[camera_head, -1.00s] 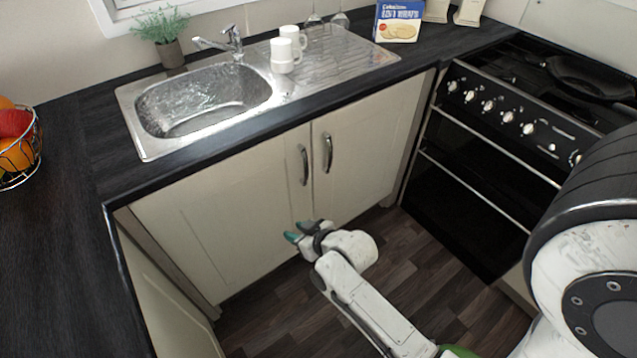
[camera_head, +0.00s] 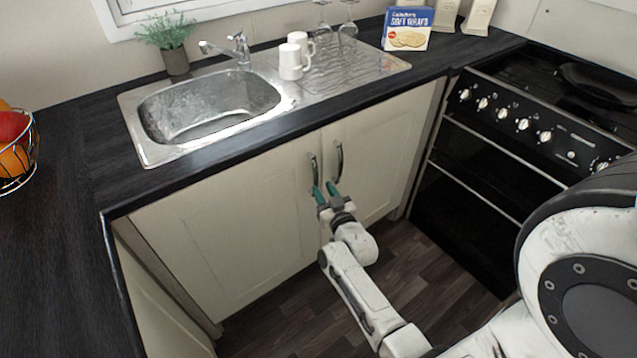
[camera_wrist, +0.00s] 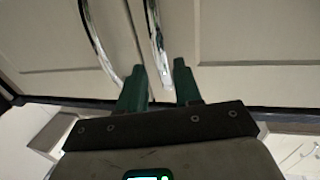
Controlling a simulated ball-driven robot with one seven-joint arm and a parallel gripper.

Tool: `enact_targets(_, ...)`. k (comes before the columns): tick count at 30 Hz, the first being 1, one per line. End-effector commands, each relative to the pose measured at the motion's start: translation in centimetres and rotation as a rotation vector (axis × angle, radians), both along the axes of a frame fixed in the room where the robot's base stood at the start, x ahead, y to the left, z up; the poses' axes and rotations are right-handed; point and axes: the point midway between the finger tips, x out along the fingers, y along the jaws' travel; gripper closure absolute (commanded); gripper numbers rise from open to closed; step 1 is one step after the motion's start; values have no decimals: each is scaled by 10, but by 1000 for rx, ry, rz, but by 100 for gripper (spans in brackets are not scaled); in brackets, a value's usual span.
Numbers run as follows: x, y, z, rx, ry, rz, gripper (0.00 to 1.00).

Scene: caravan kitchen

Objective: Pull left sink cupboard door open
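The left sink cupboard door (camera_head: 235,225) is shut below the sink, with a curved metal handle (camera_head: 313,172) near its right edge. The right door (camera_head: 385,150) is also shut, and its handle (camera_head: 338,160) is close beside the left one. My gripper (camera_head: 325,191) is at the lower ends of the handles, its green fingers pointing up toward them. In the wrist view my gripper (camera_wrist: 160,82) has its fingers apart, and the end of one handle (camera_wrist: 156,45) shows between them. I cannot tell whether a finger touches it.
The dark worktop edge (camera_head: 225,158) overhangs the doors. A black oven (camera_head: 480,185) stands close to the right, and another cupboard front (camera_head: 155,290) is at the left corner. Floor (camera_head: 290,310) is clear in front of the doors.

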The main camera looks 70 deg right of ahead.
Motion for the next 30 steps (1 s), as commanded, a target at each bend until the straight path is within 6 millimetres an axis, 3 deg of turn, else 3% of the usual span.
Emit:
enact_targets(9,28,-28,0,0,0,-1,66)
enact_targets(20,31,-31,0,1,1,0,66)
enact_targets(30,31,-31,0,1,1,1,98)
